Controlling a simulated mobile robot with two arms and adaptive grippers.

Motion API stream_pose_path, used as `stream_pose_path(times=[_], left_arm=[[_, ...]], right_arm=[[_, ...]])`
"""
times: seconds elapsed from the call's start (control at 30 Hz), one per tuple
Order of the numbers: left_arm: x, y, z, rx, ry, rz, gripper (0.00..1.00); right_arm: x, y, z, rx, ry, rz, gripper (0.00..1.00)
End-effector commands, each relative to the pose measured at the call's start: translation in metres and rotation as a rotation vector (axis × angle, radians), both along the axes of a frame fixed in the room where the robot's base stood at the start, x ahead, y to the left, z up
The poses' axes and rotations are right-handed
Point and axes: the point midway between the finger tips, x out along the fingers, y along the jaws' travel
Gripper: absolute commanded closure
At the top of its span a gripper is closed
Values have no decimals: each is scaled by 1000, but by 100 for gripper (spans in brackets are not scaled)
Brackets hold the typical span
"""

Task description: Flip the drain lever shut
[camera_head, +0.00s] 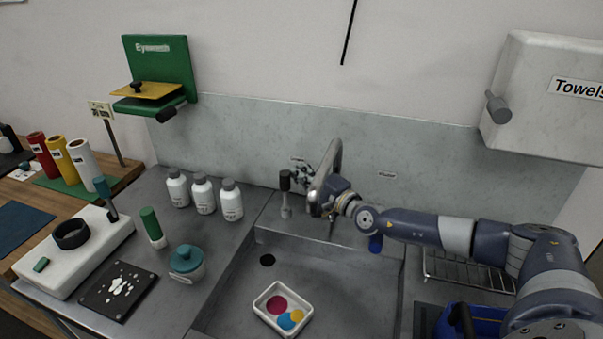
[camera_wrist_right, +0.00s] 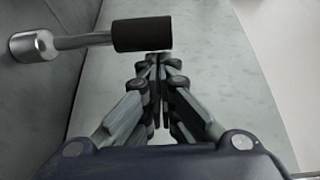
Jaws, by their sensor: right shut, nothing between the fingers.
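The drain lever (camera_head: 287,212) stands upright at the back rim of the sink, with a metal stem and a black grip on top. In the right wrist view the lever's black grip (camera_wrist_right: 141,34) lies across the picture, just beyond my fingertips, with its stem running left to a round metal base. My right gripper (camera_head: 300,176) reaches in from the right, partly hidden behind the tap. In the wrist view the right gripper (camera_wrist_right: 158,62) is shut and empty, close to the grip; I cannot tell whether they touch. My left gripper is not in view.
The metal tap (camera_head: 331,172) rises beside my right gripper. The sink (camera_head: 238,293) holds a white tray (camera_head: 257,302) with coloured discs. Several white bottles (camera_head: 203,196) stand left of the lever. A teal-lidded jar (camera_head: 186,260) stands on the counter. A wire rack (camera_head: 462,270) lies right of the sink.

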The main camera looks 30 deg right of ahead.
Motion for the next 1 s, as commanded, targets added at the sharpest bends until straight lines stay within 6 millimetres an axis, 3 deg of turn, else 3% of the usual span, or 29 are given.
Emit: stream_pose_path(times=[1.0], left_arm=[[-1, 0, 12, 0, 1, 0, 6]], right_arm=[[-6, 7, 3, 3, 2, 1, 100]])
